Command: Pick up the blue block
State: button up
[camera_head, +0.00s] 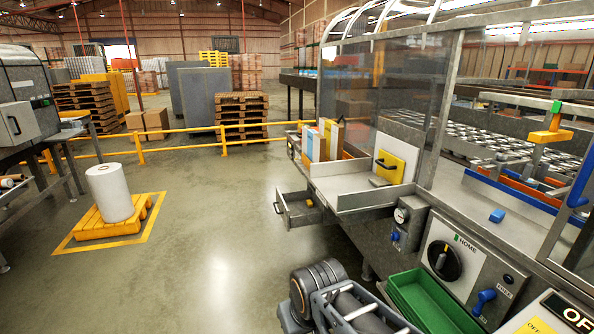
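A small blue block (497,215) lies on the grey metal worktop (465,212) at the right. It stands apart from other things, with bare metal around it. Part of my arm shows at the bottom centre, below and left of the block. No gripper fingers can be made out, so my gripper is not in view.
A clear upright panel (385,85) stands left of the block. A blue-edged rail (515,192) and an orange-yellow handle (549,137) lie behind it. Below the worktop are a control panel with a black dial (444,260), a blue lever (483,301) and a green bin (430,300).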

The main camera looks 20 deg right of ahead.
aim_at(497, 214)
jog(key=z, duration=0.35)
jog(key=i, duration=1.45)
jog(key=z, duration=1.9)
jog(key=i, duration=1.1)
jog(key=z, duration=0.95)
